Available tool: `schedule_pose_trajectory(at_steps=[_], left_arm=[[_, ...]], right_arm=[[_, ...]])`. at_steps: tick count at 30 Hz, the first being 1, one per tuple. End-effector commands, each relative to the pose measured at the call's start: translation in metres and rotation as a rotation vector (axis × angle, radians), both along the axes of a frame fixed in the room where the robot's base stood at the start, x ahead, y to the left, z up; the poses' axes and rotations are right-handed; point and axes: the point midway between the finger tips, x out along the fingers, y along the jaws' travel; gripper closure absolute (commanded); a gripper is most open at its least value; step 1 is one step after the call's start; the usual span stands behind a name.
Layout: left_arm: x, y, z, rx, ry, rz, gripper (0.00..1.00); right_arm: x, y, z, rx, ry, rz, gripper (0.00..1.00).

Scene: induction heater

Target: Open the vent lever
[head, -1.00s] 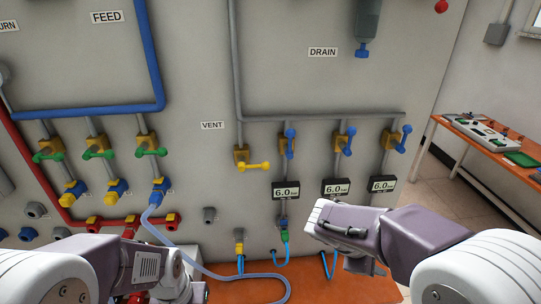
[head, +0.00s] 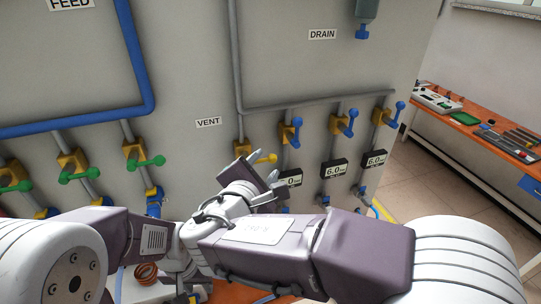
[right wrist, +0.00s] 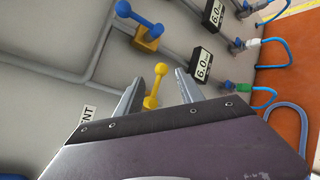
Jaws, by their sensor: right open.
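The vent lever (head: 265,158) is a yellow handle on a brass valve (head: 242,149) below the VENT label (head: 208,122). In the head view it points right, and my right gripper covers part of it. In the right wrist view the yellow lever (right wrist: 155,88) shows between the two fingers of my right gripper (right wrist: 158,78), which stands open. The fingers appear apart from the lever; contact cannot be told. In the head view my right gripper (head: 264,172) is at the panel just below the lever. My left arm is low at the left; its fingers cannot be made out.
Blue levers (head: 292,131) on grey pipes stand right of the vent valve, with a blue one (right wrist: 143,25) close in the right wrist view. Pressure displays (head: 333,168) hang below them. Green levers (head: 145,161) are to the left. An orange table (head: 470,130) stands at far right.

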Motion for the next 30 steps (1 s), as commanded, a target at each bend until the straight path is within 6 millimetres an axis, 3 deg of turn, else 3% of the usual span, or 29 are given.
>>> schedule_pose_trajectory(at_steps=[7,18,23,30], left_arm=[[0.000,0.000,0.015,0.000,0.000,0.000,0.64],[0.000,0.000,0.015,0.000,0.000,0.000,0.64],[0.000,0.000,0.015,0.000,0.000,0.000,0.64],[0.000,0.000,0.015,0.000,0.000,0.000,0.64]], right_arm=[[0.042,-0.014,-0.011,-0.002,0.002,-0.004,0.55],[0.052,-0.015,-0.016,0.001,0.000,-0.001,0.55],[0.052,-0.015,-0.015,0.001,0.000,-0.001,1.00],[0.052,-0.016,-0.015,0.000,0.001,-0.002,1.00]])
